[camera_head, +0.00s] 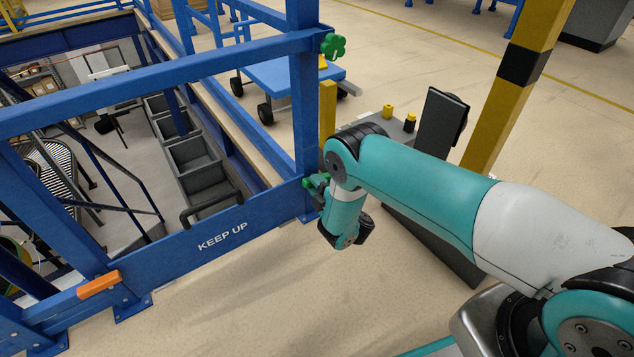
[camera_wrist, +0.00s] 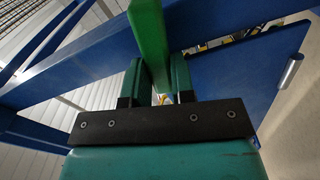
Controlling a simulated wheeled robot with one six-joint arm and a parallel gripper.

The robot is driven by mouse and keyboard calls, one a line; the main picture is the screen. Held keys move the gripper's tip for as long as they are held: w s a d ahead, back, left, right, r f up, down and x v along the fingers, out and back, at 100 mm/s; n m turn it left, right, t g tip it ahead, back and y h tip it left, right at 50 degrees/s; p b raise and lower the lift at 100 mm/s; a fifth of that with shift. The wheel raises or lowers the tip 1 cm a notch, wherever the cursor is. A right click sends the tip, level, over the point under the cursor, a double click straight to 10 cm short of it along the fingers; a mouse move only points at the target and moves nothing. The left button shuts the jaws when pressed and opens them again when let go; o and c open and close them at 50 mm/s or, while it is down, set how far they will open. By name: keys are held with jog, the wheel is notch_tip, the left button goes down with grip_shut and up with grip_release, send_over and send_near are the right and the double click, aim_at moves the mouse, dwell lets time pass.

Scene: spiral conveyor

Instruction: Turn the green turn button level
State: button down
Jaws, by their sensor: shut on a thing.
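The green turn button (camera_wrist: 148,35) shows in the wrist view as a long green bar running from the top edge down between my two fingers. My gripper (camera_wrist: 157,82) is shut on it, with one finger on each side. In the head view, a small part of the green button (camera_head: 311,183) shows on the blue post, just left of my wrist. My arm hides most of my gripper and the button there, so I cannot tell the button's exact tilt.
A second green knob (camera_head: 333,46) sits higher on the blue post (camera_head: 305,110). A blue gate board (camera_head: 170,262) marked KEEP UP has a dark handle (camera_head: 212,209) and an orange piece (camera_head: 98,285). A control stand (camera_head: 440,122) and yellow post (camera_head: 505,100) stand behind my arm.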

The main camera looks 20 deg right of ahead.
jog(key=shift+f+n, duration=0.2)
jog(key=shift+n, duration=1.1)
jog(key=c, duration=1)
grip_release()
jog(key=shift+o, duration=0.2)
jog(key=shift+r+p, duration=0.1)
jog(key=shift+p, duration=0.2)
jog(key=p+v, duration=1.7)
jog(key=p, duration=0.5)
jog(key=shift+s+p, duration=0.2)
jog(key=shift+p, duration=0.1)
